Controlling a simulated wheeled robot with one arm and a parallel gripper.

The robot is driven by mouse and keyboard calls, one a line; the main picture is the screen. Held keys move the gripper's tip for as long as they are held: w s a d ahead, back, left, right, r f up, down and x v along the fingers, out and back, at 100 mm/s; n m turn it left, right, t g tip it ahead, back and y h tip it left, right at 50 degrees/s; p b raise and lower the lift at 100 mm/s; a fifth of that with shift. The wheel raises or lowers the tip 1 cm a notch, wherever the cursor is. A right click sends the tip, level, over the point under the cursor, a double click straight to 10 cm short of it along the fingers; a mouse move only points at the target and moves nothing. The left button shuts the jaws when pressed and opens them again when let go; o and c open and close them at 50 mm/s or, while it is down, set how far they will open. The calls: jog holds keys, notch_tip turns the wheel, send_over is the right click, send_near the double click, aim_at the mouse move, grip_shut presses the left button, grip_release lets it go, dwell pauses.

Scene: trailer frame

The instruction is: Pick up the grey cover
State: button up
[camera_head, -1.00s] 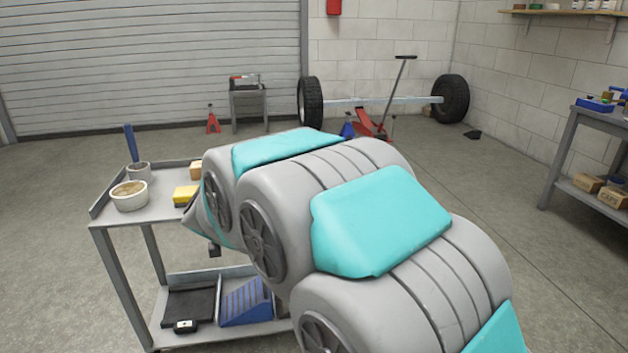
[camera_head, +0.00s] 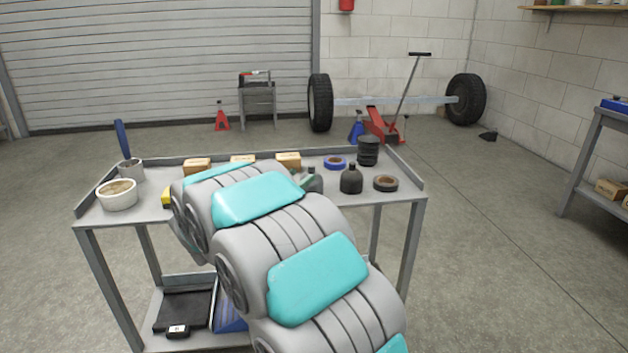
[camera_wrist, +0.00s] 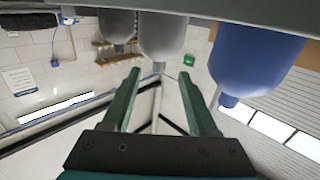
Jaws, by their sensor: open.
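I cannot clearly identify a grey cover in either view. A grey cup (camera_head: 131,171) with a blue handle stands at the cart's left end. My gripper's green tip shows only in part in the head view, behind my arm, near a dark bottle (camera_head: 351,179). In the wrist view, my gripper (camera_wrist: 163,78) has its two green fingers apart with nothing between them. That view appears upside down. A grey bottle-like thing (camera_wrist: 162,35) and a blue one (camera_wrist: 250,60) show beyond and beside the fingers.
The metal cart (camera_head: 408,203) holds a pale bowl (camera_head: 117,196), several small boxes, blue tape (camera_head: 335,162), a black canister (camera_head: 368,151) and a dark ring (camera_head: 386,183). My arm hides the cart's middle. A workbench (camera_head: 590,140) stands at the right; the floor between is clear.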

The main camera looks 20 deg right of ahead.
aim_at(309, 170)
jog(key=shift+x, duration=3.1)
jog(key=shift+c, duration=0.2)
grip_shut()
